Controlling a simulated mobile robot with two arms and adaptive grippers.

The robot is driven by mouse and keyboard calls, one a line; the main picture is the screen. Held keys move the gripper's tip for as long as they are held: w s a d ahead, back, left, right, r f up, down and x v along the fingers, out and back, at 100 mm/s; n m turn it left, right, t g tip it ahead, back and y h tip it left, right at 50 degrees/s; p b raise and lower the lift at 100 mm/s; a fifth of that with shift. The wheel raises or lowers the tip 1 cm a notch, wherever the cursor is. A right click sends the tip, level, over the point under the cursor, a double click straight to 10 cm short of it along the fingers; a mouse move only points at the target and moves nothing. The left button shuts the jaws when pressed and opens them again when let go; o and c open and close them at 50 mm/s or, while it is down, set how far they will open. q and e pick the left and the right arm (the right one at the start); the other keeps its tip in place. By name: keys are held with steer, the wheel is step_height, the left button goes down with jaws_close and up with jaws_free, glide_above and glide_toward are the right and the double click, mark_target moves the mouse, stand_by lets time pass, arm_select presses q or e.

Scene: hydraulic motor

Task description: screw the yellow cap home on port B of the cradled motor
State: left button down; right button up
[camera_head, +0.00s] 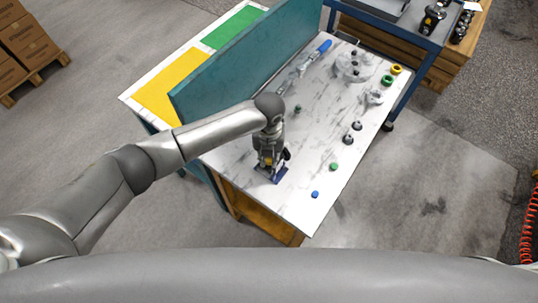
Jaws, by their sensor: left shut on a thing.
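My left gripper (268,163) points down at the near left part of the table. It is shut on what looks like the yellow cap; only a small patch of yellow shows among the dark fingers. Directly below it is a dark blue base (280,174), which looks like the motor's cradle. The gripper hides most of the motor, so port B and the cap's seating cannot be made out. My right gripper is not in view.
The marbled table (300,207) holds a small blue cap (315,194), a green cap (333,167), a yellow ring (396,69), a green ring (387,80) and several grey parts. A teal panel (235,68) stands along its left side.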

arm_select(q)
steer(key=m, duration=0.3)
steer(key=shift+m+b, duration=0.3)
steer(key=shift+b, duration=0.05)
steer(key=m, duration=0.1)
steer(key=m+b, duration=0.1)
steer(key=shift+f+m, duration=0.2)
steer(key=shift+m, duration=0.1)
steer(key=shift+r+m+b, duration=0.15)
steer(key=shift+m+b, duration=0.3)
steer(key=shift+m, duration=0.45)
steer(key=c, duration=1.6)
jaws_free()
steer(key=shift+o, duration=0.2)
